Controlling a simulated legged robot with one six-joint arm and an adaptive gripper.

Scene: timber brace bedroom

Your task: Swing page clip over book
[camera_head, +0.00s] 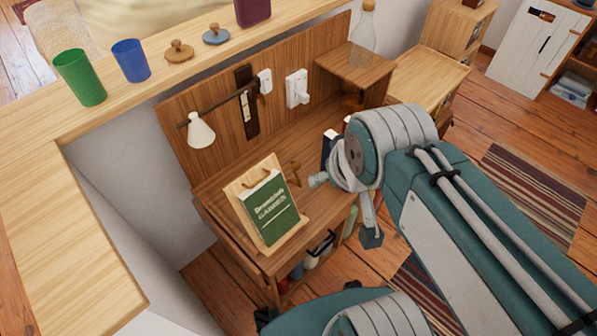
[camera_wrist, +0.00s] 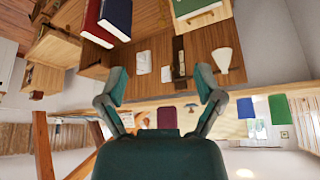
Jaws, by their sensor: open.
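A green book (camera_head: 270,207) with white lettering leans on a light wooden stand (camera_head: 293,238) on the desk. I cannot tell which of these is the page clip. My gripper (camera_wrist: 162,85) is open and empty, its two fingers spread in the wrist view. It is right of the book in the head view, apart from it, partly hidden by my arm.
A lamp (camera_head: 201,130) and white wall fittings (camera_head: 297,88) are on the desk's back panel. A blue book (camera_wrist: 116,17) and a red book (camera_wrist: 98,24) stand beside the green one. Cups (camera_head: 80,77) line the ledge. A glass bottle (camera_head: 363,40) stands on a raised shelf.

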